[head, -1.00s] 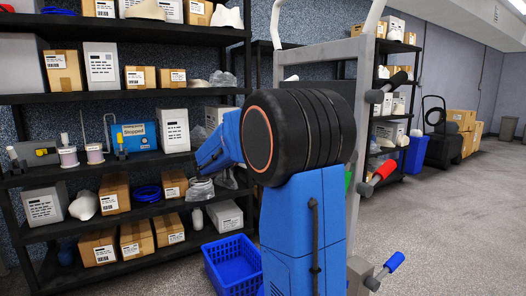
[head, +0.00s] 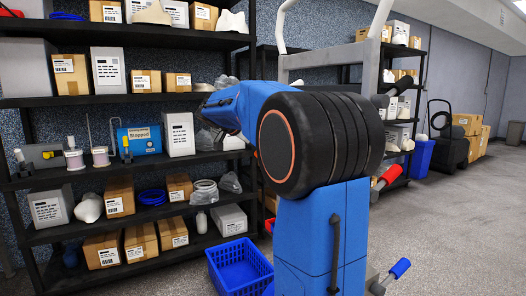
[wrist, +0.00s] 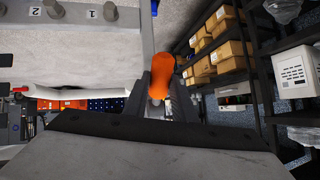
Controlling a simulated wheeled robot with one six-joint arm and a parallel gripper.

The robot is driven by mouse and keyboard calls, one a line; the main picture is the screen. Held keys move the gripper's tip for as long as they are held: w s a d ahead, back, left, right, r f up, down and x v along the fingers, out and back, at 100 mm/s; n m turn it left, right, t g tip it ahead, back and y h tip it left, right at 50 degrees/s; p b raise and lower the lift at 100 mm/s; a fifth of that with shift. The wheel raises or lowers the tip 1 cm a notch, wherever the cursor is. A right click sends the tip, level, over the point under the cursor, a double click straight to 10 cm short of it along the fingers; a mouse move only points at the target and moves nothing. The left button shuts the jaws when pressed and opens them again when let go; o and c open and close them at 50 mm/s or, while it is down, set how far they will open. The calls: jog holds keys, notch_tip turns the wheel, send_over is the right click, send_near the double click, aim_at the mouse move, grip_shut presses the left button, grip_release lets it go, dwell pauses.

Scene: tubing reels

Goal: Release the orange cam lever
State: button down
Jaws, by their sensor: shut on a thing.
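The orange cam lever (wrist: 159,66) shows in the middle of the wrist view, in front of a pale grey surface. My gripper (wrist: 161,92) is shut on it, with a dark finger on each side of its lower part. In the head view my own blue arm hides the gripper and the lever.
A grey metal plate with labels 1 and 2 (wrist: 92,13) is at the top left of the wrist view. Black shelving (head: 140,102) with boxes fills the left of the head view. A blue basket (head: 240,262) stands below it. Floor at right is open.

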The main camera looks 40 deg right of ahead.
jog(key=shift+w+a+r+t+y, duration=0.1)
jog(key=shift+r+t+y, duration=0.05)
jog(key=shift+r+y, duration=0.45)
jog(key=shift+a+r+t+y, duration=0.15)
jog(key=shift+r+y, duration=0.2)
jog(key=shift+y, duration=0.45)
jog(key=c, duration=1.5)
grip_release()
jog(key=shift+o, duration=0.2)
jog(key=v, duration=1.7)
jog(key=shift+r, duration=0.2)
jog(key=shift+a, duration=0.1)
